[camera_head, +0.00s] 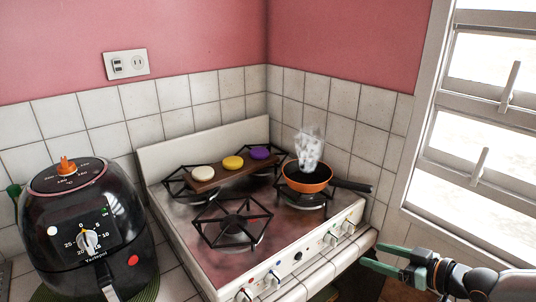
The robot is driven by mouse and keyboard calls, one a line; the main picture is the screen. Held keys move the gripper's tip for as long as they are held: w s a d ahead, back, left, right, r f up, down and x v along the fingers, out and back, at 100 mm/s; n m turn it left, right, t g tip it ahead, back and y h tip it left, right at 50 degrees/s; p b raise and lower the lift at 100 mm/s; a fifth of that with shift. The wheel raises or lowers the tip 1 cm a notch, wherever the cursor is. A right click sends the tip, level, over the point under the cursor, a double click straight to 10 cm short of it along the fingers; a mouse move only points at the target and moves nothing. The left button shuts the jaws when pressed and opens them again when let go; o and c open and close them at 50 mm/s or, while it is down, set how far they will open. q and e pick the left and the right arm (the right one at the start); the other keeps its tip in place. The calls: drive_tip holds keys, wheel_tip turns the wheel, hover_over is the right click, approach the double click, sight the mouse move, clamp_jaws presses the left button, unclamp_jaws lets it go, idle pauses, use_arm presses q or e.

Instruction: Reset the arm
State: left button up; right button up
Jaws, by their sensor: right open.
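My right gripper (372,255) is at the lower right, with its arm coming in from the right edge. Its two green fingers are apart, and nothing shows between them. They point left, by the front right corner of the stove (290,262); I cannot tell whether they touch it. An orange pan (306,186) with a dark handle sits on the back right burner, above and left of the gripper and apart from it. Whitish steam or a clear thing stands over the pan. My left gripper is not in view.
A wooden board (222,176) with a white, a yellow and a purple round piece lies across the back burners. The front burner (232,222) is empty. A black air fryer (88,228) stands at left. A window (480,130) and tiled walls bound the right side.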

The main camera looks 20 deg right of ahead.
drive_tip(key=s+a+f+m+g+h, duration=0.1)
drive_tip(key=s+a+f, duration=0.7)
drive_tip(key=a+f, duration=0.3)
drive_tip(key=s+a+f+m+g+h, duration=0.1)
drive_tip(key=s+a+f+g+h, duration=0.1)
drive_tip(key=s+a+f, duration=0.6)
wheel_tip(320, 180, down, 5)
drive_tip(key=a, duration=0.2)
drive_tip(key=shift+s+a, duration=0.35)
drive_tip(key=shift+r, duration=0.1)
idle(0.5)
